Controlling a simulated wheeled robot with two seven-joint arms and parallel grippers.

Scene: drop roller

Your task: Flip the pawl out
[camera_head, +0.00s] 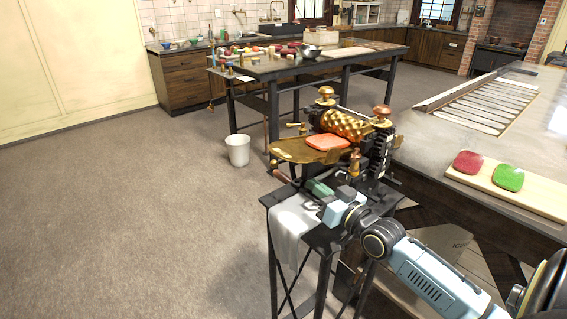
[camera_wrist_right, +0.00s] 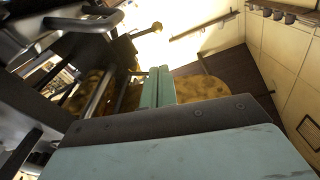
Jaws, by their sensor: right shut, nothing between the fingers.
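The drop roller machine stands on a small dark stand (camera_head: 325,238), with an embossed brass roller (camera_head: 345,124) and wooden knobs on top. An orange slab (camera_head: 328,142) lies on its brass feed plate (camera_head: 287,152). Dark gears (camera_head: 381,150) are on its right side. I cannot make out the pawl for certain. My right gripper (camera_head: 318,187) is shut and empty, low at the machine's near side. In the right wrist view its green fingers (camera_wrist_right: 158,88) are together, beside dark frame parts and bars (camera_wrist_right: 98,95). My left gripper is not in view.
A white cloth (camera_head: 290,222) hangs over the stand's front left. A worktop (camera_head: 480,185) on the right holds a board (camera_head: 535,196) with red and green slabs. A white bucket (camera_head: 237,150) stands on the floor. The floor to the left is clear.

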